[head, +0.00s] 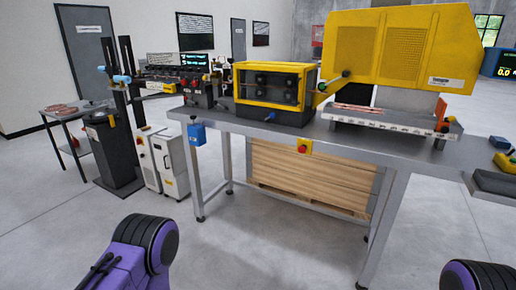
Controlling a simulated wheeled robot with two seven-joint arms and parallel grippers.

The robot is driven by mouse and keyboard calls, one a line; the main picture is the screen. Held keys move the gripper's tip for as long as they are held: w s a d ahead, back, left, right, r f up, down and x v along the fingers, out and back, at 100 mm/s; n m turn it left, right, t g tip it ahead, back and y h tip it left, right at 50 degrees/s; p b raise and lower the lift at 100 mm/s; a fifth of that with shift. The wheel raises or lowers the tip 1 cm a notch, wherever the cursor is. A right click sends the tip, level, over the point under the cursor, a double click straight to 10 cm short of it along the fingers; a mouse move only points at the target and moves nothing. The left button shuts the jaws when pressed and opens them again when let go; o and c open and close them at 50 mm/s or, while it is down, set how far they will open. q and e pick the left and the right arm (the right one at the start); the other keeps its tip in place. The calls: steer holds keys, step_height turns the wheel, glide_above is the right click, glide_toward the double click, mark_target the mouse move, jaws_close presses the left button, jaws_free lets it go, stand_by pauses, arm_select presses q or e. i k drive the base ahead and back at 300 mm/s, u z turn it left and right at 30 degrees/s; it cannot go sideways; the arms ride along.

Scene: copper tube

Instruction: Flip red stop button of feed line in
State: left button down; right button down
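A red stop button (303,149) sits on a small yellow box (291,145) on the front edge of the long grey machine table (240,127). A second, smaller red button or knob (76,142) shows by the small side table at the far left. I cannot tell from labels which one belongs to the feed line. Only purple and black links of my arms show at the bottom left and bottom right. Neither gripper is in view, and both arms are well apart from the table.
A yellow-framed machine (272,68) and a large yellow guard (404,47) stand on the table. A blue box (196,134) hangs at its left end. White cabinets (169,163) and a dark column stand left. A wooden stack (310,178) sits underneath. The floor in front is clear.

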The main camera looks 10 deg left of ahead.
mark_target(302, 149)
steer(key=u, duration=0.35)
steer(key=i, duration=0.85)
steer(key=z, duration=0.75)
steer(key=i, duration=0.6)
steer(key=z, duration=0.6)
